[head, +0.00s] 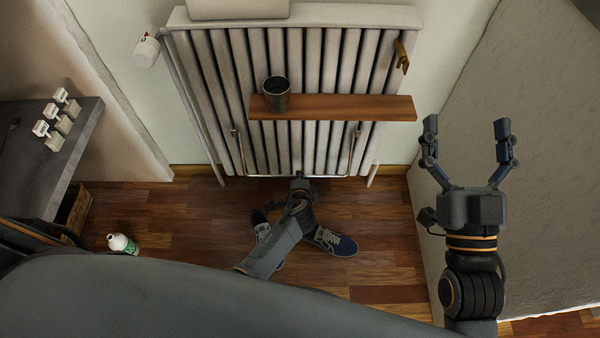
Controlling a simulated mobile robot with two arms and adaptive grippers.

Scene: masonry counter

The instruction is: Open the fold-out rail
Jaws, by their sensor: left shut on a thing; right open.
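The fold-out rail (350,153) is a thin metal bar with side arms, low on the front of the pale ribbed radiator (330,60). Its crossbar runs level near the radiator's bottom edge. My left gripper (299,178) is shut on the middle of the crossbar; its fingers are small in view and partly hidden by its own body. My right gripper (466,140) is open and empty, raised at the right, apart from the radiator.
A wooden shelf (350,107) crosses the radiator above the rail, with a dark cup (277,99) on it. A shoe (337,242) lies on the floor beside my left arm. A white bottle (121,243) lies at left. A large pale slab (540,120) stands at right.

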